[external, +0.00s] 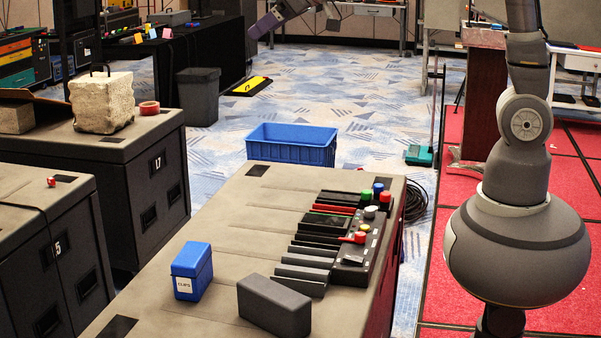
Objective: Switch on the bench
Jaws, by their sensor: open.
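The bench (215,215) is a long case with a grey-brown top in the middle of the external view. A black control panel (352,277) lies along its right side. It bears a red lever (354,238), a grey knob (370,212), a yellow button (364,228), and green, blue and red knobs (379,190) at the far end. Several dark bars (305,262) lie beside the panel. Whether anything is switched on cannot be told. My gripper (294,22) is at the top edge, partly cut off, open and empty, high above and beyond the bench.
A blue case (192,271) and a dark grey block (274,305) stand on the near bench top. A blue crate (291,151) is behind the bench.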

